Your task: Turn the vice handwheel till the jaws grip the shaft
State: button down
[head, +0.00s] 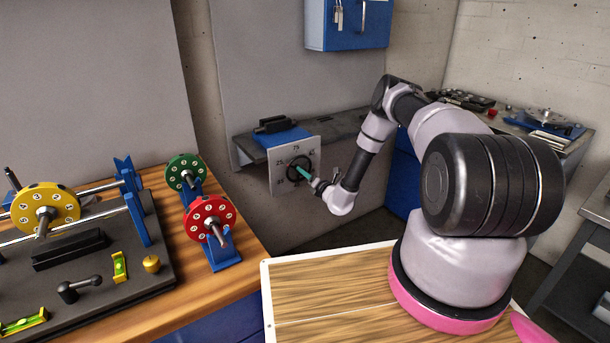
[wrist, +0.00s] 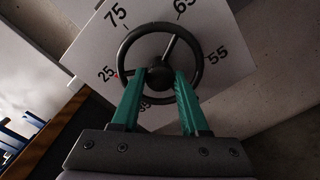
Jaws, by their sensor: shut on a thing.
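The vice handwheel (wrist: 126,52) is a black ring with spokes and a round hub, in front of a white dial plate (wrist: 228,28) with printed numbers such as 75, 65, 55 and 25. My gripper (wrist: 160,80) has green fingers, shut on the wheel at its hub in the wrist view. In the head view the dial plate (head: 279,184) hangs at the front of a wall shelf, and my gripper (head: 304,172) reaches the handwheel from the right. A blue block with a black piece on top (head: 283,138) sits behind the plate. I cannot make out jaws closing on a shaft.
A wooden bench (head: 168,207) at left bears a yellow rotor (head: 66,202) on rails, and green (head: 176,166) and red (head: 205,207) rotors on blue stands. A blue cabinet (head: 350,37) hangs above the shelf. A tool-covered bench (head: 575,145) stands at right.

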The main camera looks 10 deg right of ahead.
jog(key=shift+c, duration=2.1)
grip_release()
jog(key=v, duration=1.1)
jog(key=shift+f, duration=0.1)
